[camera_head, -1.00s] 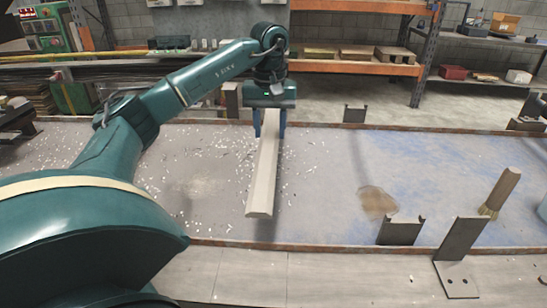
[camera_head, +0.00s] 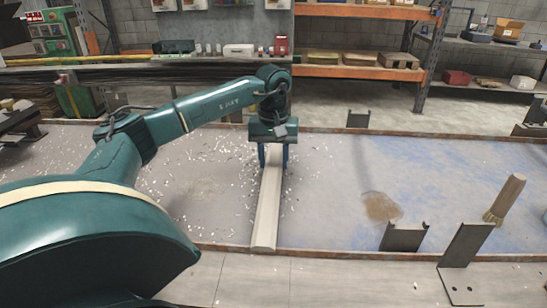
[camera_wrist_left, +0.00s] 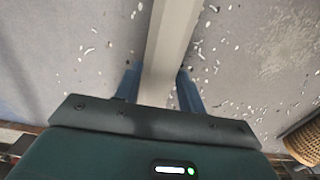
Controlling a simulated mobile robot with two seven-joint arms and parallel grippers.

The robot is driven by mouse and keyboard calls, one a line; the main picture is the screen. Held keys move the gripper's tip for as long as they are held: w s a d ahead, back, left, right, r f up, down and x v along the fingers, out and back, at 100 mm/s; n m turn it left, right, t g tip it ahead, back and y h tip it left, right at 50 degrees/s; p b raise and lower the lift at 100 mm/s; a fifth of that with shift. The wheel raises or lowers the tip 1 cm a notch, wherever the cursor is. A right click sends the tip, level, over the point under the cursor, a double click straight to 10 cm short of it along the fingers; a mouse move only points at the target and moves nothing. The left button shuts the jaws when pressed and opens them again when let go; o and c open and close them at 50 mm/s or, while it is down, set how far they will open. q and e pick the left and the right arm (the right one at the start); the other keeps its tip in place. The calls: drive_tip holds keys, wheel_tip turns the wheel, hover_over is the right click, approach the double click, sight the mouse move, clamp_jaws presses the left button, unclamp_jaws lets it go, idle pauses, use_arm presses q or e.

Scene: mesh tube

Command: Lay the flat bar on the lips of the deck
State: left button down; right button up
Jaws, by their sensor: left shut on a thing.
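The flat bar (camera_head: 267,210) is a long pale grey strip. In the head view it runs from my left gripper toward me, and its near end meets or overhangs the front lip (camera_head: 340,251) of the deck (camera_head: 325,190). The back lip (camera_head: 420,132) lies behind my gripper. My left gripper (camera_head: 273,162) is shut on the bar, with one finger on each side. The bar also shows between the fingers in the left wrist view (camera_wrist_left: 165,50). Its far end is hidden by the gripper, so I cannot tell if it touches the back lip. My right gripper is out of view.
Pale chips lie scattered around the bar. To the right are a brown stain (camera_head: 381,206), a grey bracket (camera_head: 404,237), a tilted plate (camera_head: 464,247) and a brush (camera_head: 506,197). Another bracket (camera_head: 357,117) stands at the back edge. The deck right of the bar is fairly clear.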

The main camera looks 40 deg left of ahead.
sight(273, 164)
use_arm(q)
drive_tip(key=c, duration=0.9)
unclamp_jaws()
drive_tip(key=shift+o, duration=0.2)
wheel_tip(273, 164, up, 12)
drive_tip(key=p, duration=0.1)
drive_tip(key=shift+r, duration=0.15)
